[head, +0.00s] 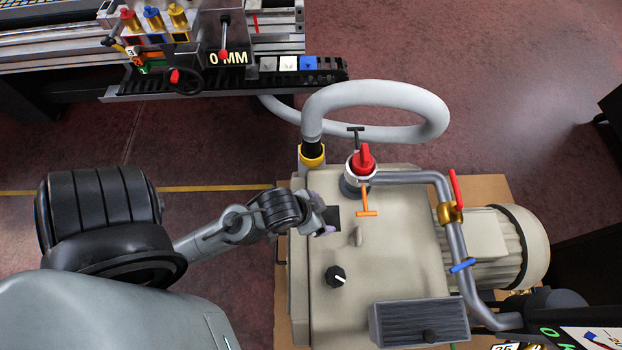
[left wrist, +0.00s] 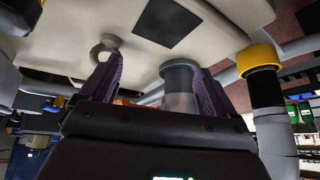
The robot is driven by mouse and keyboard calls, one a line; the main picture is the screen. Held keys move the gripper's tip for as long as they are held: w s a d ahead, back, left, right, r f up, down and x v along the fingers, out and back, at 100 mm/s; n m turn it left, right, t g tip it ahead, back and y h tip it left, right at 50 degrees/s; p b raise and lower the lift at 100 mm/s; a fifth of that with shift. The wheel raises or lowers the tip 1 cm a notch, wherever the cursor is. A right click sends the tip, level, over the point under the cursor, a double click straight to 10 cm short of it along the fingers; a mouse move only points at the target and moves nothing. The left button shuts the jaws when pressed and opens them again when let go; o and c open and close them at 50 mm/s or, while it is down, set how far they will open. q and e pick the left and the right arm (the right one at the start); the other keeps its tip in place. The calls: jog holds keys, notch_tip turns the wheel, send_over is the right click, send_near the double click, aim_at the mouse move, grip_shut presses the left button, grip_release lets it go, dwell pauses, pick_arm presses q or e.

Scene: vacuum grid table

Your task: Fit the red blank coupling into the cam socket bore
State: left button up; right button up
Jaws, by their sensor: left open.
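A red piece with a raised grip (head: 364,160) sits on the upright grey socket (head: 352,188) on top of the beige pump. The socket has a black T-handle (head: 355,131) and an orange T-handle (head: 367,201). I cannot tell how deep the red piece sits. Another red-topped fitting (head: 129,18) stands in the rack at the top left. My left gripper (head: 322,214) is open over the pump, left of and nearer than the socket. The left wrist view shows its two purple fingers (left wrist: 156,68) apart, with a grey cylinder (left wrist: 180,88) beyond them and nothing held. My right gripper is out of view.
A thick grey hose (head: 385,92) rises from a yellow collar (head: 312,155) behind the gripper. A pipe (head: 447,235) with red and blue levers runs along the right. A black knob (head: 335,276) and a grey ribbed box (head: 418,322) stand nearer.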

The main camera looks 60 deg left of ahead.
pick_arm(q)
jog(key=s, duration=0.1)
jog(key=s+d+g, duration=0.2)
jog(key=s, duration=0.1)
jog(key=shift+d+f+m, duration=0.15)
jog(key=shift+f+m, duration=0.15)
jog(key=shift+r, duration=0.1)
